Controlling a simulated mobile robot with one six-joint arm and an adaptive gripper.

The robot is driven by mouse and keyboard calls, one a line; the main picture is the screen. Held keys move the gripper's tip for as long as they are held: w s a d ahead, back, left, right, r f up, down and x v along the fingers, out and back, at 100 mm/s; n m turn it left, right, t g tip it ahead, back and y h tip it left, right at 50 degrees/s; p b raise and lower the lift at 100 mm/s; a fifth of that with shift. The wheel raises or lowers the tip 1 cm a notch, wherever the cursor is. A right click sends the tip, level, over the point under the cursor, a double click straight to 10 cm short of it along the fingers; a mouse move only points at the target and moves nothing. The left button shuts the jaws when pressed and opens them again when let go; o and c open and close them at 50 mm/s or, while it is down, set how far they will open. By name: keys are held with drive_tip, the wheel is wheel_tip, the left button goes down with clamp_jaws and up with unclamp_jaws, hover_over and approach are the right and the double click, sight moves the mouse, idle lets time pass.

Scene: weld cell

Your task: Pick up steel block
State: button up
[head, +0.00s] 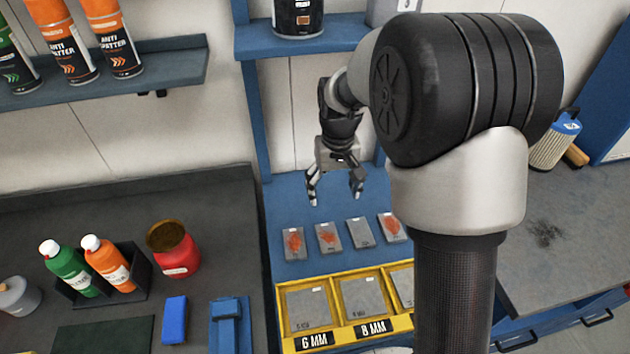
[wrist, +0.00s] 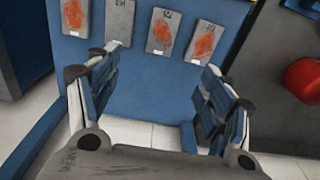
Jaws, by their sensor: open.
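Several grey steel blocks lie in a row on a blue shelf (head: 285,205). The plain grey block (head: 360,233) is third from the left in the head view; the others (head: 293,243) (head: 328,236) (head: 391,227) carry orange-red patches. The wrist view shows the same row in reverse order, with the plain block (wrist: 119,20) second from the left and patched blocks (wrist: 75,15) (wrist: 162,30) (wrist: 203,42) around it. My gripper (head: 335,195) is open, empty and pointing down above the shelf, behind the row. In the wrist view, its fingers (wrist: 155,85) are spread over bare blue surface.
A yellow tray (head: 345,276) with compartments labelled 6 MM and 8 MM holds grey plates in front of the row. A red jar (head: 174,250) and a bottle caddy (head: 135,268) stand on the left bench. A blue upper shelf (head: 300,40) bears a dark can.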

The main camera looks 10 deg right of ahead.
drive_tip(key=f, duration=0.2)
drive_tip(key=b, duration=0.3)
hover_over(328, 237)
drive_tip(key=f, duration=1.2)
drive_tip(key=shift+w+d+f, duration=0.1)
drive_tip(key=shift+w+d, duration=0.15)
drive_tip(key=shift+d, duration=0.05)
drive_tip(key=shift+s+a+f+b, duration=0.15)
drive_tip(key=shift+f+b, duration=0.2)
drive_tip(key=shift+f, duration=1.05)
drive_tip(key=shift+s+a+f+b, duration=0.1)
drive_tip(key=shift+f+b, duration=0.2)
drive_tip(key=shift+f, duration=1.05)
drive_tip(key=shift+r, duration=0.1)
clamp_jaws()
